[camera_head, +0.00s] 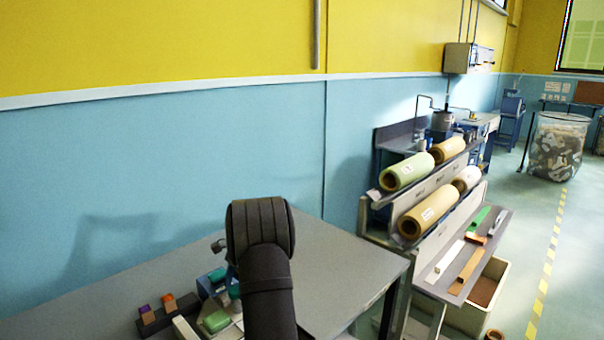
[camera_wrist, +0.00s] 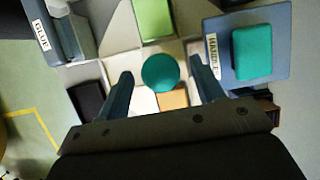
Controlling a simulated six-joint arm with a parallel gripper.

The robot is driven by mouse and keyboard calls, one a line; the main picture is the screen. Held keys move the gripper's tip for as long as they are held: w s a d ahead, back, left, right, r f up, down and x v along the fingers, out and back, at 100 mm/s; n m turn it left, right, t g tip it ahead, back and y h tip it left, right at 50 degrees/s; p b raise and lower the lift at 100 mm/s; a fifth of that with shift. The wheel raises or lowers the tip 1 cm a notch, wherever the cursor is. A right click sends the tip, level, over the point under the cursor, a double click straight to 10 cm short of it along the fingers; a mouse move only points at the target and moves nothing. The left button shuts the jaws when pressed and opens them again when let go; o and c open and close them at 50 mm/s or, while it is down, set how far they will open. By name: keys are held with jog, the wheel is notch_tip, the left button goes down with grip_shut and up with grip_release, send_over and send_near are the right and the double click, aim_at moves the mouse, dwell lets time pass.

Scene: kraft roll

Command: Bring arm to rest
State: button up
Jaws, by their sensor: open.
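My gripper (camera_wrist: 161,72) is open in the wrist view, its two blue-grey fingers spread apart and pointing down over the work table. A round teal piece (camera_wrist: 160,72) shows between the fingers, apparently below them; I see no finger touching it. In the head view my black arm rises from the bottom edge over the table (camera_head: 340,262), and its dark rounded wrist hides part of the tabletop. The fingers themselves are hidden or too unclear to make out there.
Beside the gripper are a blue tray (camera_wrist: 212,28) with a teal block (camera_wrist: 252,52), a bin labelled GLUE (camera_wrist: 42,36) and a green block (camera_wrist: 155,18). Right of the table, a rack holds several rolls, including a green one (camera_head: 406,172).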

jog(key=shift+m, duration=0.8)
